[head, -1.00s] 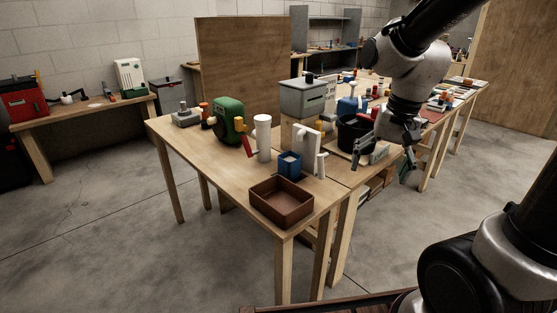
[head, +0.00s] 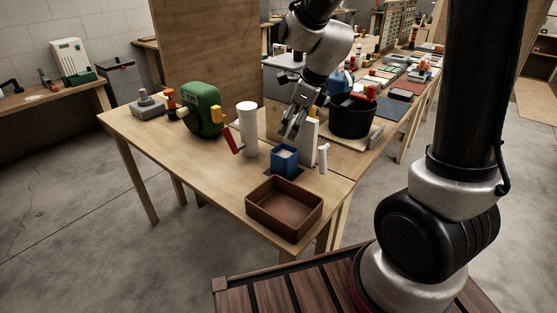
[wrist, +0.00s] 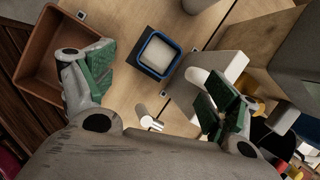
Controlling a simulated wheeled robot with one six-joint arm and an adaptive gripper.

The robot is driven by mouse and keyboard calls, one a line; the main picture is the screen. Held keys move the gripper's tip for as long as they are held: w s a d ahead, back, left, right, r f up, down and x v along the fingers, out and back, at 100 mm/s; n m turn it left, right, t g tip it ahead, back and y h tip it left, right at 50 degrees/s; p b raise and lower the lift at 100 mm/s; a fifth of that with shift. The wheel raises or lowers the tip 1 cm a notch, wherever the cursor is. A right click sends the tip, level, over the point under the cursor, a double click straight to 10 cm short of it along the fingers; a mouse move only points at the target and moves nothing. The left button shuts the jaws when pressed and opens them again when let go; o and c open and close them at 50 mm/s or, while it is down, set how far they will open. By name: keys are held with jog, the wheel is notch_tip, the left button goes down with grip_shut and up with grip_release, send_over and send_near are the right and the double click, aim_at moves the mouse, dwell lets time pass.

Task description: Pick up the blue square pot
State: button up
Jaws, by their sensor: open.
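The blue square pot (head: 284,160) stands upright on the table between the white cylinder and the brown tray. Its top shows a pale filling or inside. In the wrist view the blue pot (wrist: 158,55) is seen from above, beyond and between the fingers. My gripper (head: 291,133) is open and empty, above and just behind the pot in the head view. In the wrist view its two green-padded fingers (wrist: 160,95) are spread wide, and neither touches the pot.
A brown tray (head: 261,208) sits in front of the pot. A white cylinder (head: 247,128) and green machine (head: 202,108) stand left. A white upright block (head: 308,140) and small white post (head: 323,158) are close on the right. A black bucket (head: 351,118) is further right.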

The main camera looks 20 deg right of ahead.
aim_at(284, 159)
jog(key=w+f+m, duration=0.1)
jog(key=f, duration=0.4)
jog(key=w+a+f+m, duration=0.1)
jog(key=f, duration=0.3)
jog(key=w+f+m, duration=0.1)
jog(key=f, duration=0.4)
jog(key=shift+a+f+m, duration=0.3)
jog(key=shift+f+m, duration=0.05)
jog(key=shift+m, duration=0.05)
jog(key=shift+t, duration=0.3)
jog(key=shift+c, duration=0.3)
jog(key=c, duration=1.1)
